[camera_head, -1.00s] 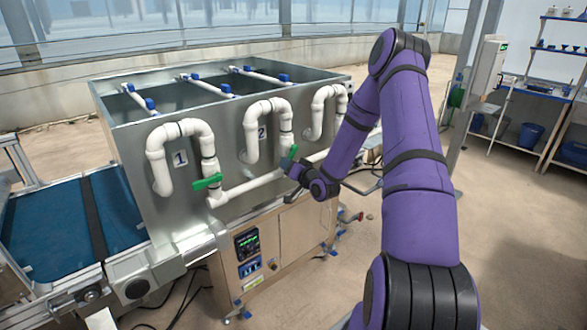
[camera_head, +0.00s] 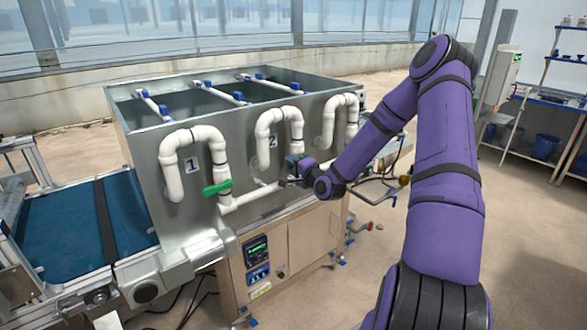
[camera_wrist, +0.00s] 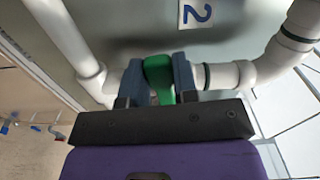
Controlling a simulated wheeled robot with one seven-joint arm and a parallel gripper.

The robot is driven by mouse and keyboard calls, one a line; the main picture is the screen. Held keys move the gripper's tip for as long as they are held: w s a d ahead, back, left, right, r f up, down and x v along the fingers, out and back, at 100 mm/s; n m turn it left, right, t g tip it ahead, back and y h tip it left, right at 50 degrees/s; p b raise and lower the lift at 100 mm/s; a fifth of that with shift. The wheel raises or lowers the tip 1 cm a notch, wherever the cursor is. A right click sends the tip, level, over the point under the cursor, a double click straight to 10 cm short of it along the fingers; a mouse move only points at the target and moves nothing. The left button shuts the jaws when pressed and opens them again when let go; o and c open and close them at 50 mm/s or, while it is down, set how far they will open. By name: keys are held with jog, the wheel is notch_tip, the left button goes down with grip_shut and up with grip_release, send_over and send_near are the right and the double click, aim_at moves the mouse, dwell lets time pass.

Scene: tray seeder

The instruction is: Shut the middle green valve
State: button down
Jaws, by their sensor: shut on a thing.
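The middle green valve (camera_head: 297,158) sits on the white pipe below the number 2 loop, partly hidden by my gripper in the head view. In the wrist view its green handle (camera_wrist: 158,72) stands between my two fingers. My gripper (camera_wrist: 157,78) is shut on this handle, one grey finger on each side. In the head view my gripper (camera_head: 289,181) is small and dark against the pipes. The exact angle of the handle to its pipe is hard to tell.
Another green valve (camera_head: 217,187) is on the pipe under loop 1, left of my gripper. A third white pipe loop (camera_head: 329,112) stands to the right. The metal tank (camera_head: 145,145) is close behind the pipes. A blue conveyor (camera_head: 75,232) lies at left.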

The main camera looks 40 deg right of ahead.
jog(key=shift+r+m, duration=0.25)
jog(key=shift+m, duration=0.35)
jog(key=c, duration=0.9)
grip_release()
jog(key=s, duration=1.1)
jog(key=shift+d, duration=0.2)
jog(key=shift+w, duration=0.1)
